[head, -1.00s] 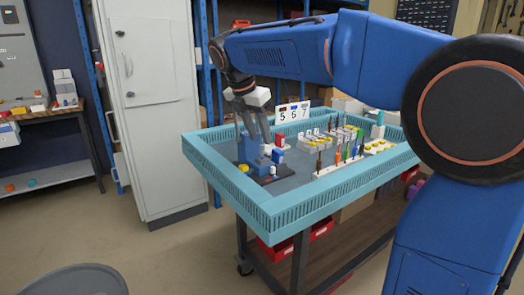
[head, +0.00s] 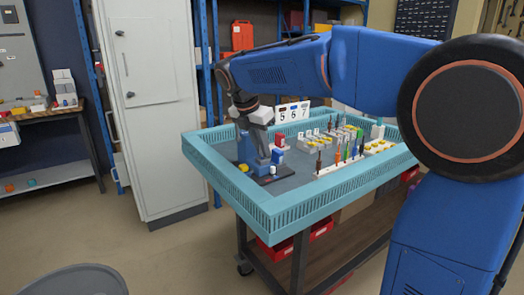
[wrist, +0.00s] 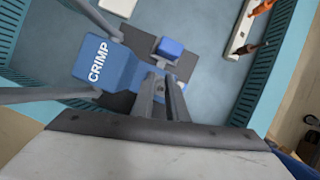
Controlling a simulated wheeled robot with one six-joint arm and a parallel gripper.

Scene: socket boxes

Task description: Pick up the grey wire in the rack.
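The white rack (head: 343,166) stands near the front right of the teal-edged table, with several upright coloured wires in it: brown, orange, green and blue. It also shows at the top right of the wrist view (wrist: 239,35). I cannot make out a grey wire in it. My gripper (head: 262,157) is left of the rack, pointing down beside the blue CRIMP block (wrist: 112,68). In the wrist view my gripper's fingers (wrist: 164,82) are close together, with nothing visible between them.
A blue-topped block (wrist: 169,47) on a dark plate lies close to the fingers. A number sign (head: 293,112), a red block (head: 279,139) and grey holders with yellow parts (head: 314,144) stand on the table. The teal rim (head: 270,215) surrounds it. Clear surface lies between gripper and rack.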

